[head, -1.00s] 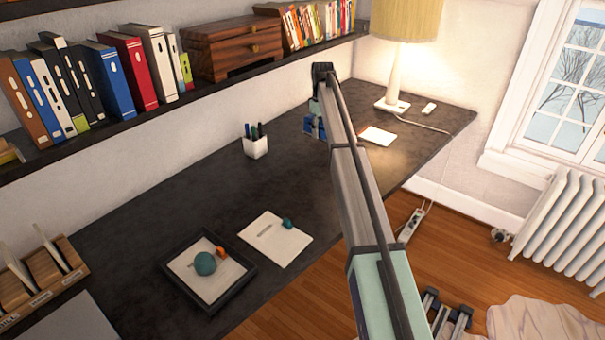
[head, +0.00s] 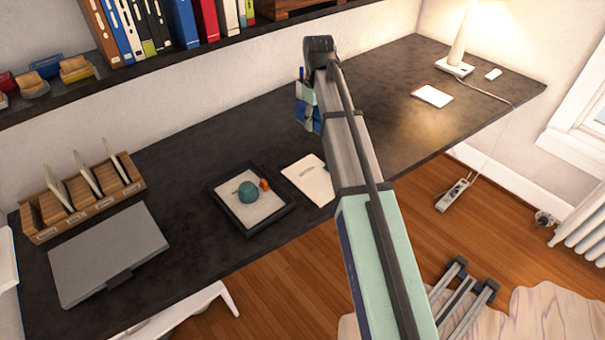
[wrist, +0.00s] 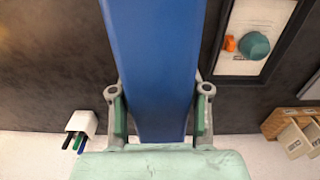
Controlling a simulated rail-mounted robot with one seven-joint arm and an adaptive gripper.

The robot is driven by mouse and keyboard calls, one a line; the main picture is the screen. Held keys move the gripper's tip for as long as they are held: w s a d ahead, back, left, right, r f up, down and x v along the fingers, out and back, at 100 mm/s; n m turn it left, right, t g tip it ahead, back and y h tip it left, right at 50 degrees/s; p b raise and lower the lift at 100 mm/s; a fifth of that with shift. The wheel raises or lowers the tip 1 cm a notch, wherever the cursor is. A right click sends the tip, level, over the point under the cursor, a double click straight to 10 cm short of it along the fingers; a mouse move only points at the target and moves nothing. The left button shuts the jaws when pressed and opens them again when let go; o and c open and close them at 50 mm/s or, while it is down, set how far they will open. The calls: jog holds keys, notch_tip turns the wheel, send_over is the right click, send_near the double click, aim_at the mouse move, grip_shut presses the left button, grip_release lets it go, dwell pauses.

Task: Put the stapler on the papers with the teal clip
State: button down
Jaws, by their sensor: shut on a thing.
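My gripper (wrist: 161,106) is shut on a long blue thing (wrist: 155,60), which looks like the stapler. It runs up the wrist view between the two fingers, above the dark desk. Its far end is cut off by the picture's edge. In the head view my arm hides most of the gripper and the held thing. White papers (head: 306,178) lie flat on the desk in the head view, partly behind my arm. Their clip is hidden there now; the earlier head view shows a teal one on them.
A dark tray (head: 241,235) beside the papers holds a sheet, a teal round thing (head: 248,192) and an orange piece. A pen cup (wrist: 82,123) stands near the wall. A grey laptop-like slab (head: 108,255), wooden organizer (head: 85,210) and notepad (head: 432,96) are also on the desk.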

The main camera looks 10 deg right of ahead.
aim_at(313, 176)
jog(key=shift+s+a+f, duration=0.15)
jog(key=shift+s+a, duration=0.1)
jog(key=shift+s, duration=0.15)
jog(key=shift+f, duration=0.3)
notch_tip(313, 176, down, 19)
jog(key=p, duration=0.4)
jog(key=shift+w+f+p, duration=0.1)
jog(key=shift+p, duration=0.2)
jog(key=shift+f, duration=0.15)
jog(key=c, duration=0.5)
grip_release()
jog(key=shift+c, duration=0.2)
notch_tip(313, 176, up, 12)
jog(key=b, duration=0.3)
jog(key=shift+b, duration=0.3)
